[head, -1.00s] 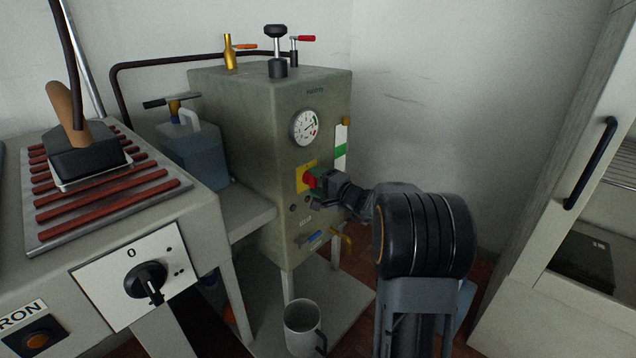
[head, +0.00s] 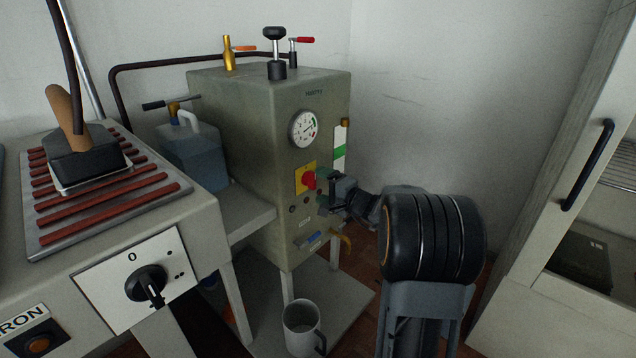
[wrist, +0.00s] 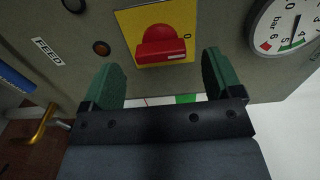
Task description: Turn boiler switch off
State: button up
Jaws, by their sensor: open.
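The boiler (head: 262,130) is a grey-green box on a low stand. Its switch is a red knob (head: 308,180) on a yellow plate (head: 299,187), below the pressure gauge (head: 304,128). In the wrist view the red knob (wrist: 162,46) sits near the top middle, with a "0" mark to its right on the yellow plate (wrist: 128,22). My gripper (head: 334,186) is just right of the knob in the head view. Its two green fingers (wrist: 160,78) are spread apart, pointing at the panel, with nothing between them. The knob is beyond the fingertips, apart from them.
The pressure gauge (wrist: 289,25) is close by at the right in the wrist view. A "FEED" label (wrist: 47,51), a brass tap (wrist: 42,124) and a blue handle (wrist: 15,78) are at the left. A mug (head: 301,327) stands below the boiler.

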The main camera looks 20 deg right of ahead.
jog(key=p+v, duration=0.2)
jog(key=v, duration=0.9)
jog(key=shift+r+p, duration=0.15)
jog(key=shift+p, duration=0.15)
jog(key=s+a+r+n+g+y+p, duration=0.1)
jog(key=s+a+r+n+g+p, duration=0.4)
jog(key=a+r+p, duration=0.4)
jog(key=s+a+r+n+g+p, duration=0.25)
jog(key=a+r+g+p, duration=0.4)
jog(key=a+p, duration=0.35)
jog(key=s+r+n+h+p, duration=0.2)
jog(key=s+r+h+p, duration=0.2)
jog(key=r+p, duration=0.5)
jog(key=s+r+n+g+h+p, duration=0.1)
jog(key=s+r+n+h+p, duration=0.2)
jog(key=r+p, duration=0.6)
jog(key=shift+s+d+r+n+h+p, duration=0.45)
jog(key=shift+s+h+p, duration=0.45)
jog(key=shift+s, duration=0.35)
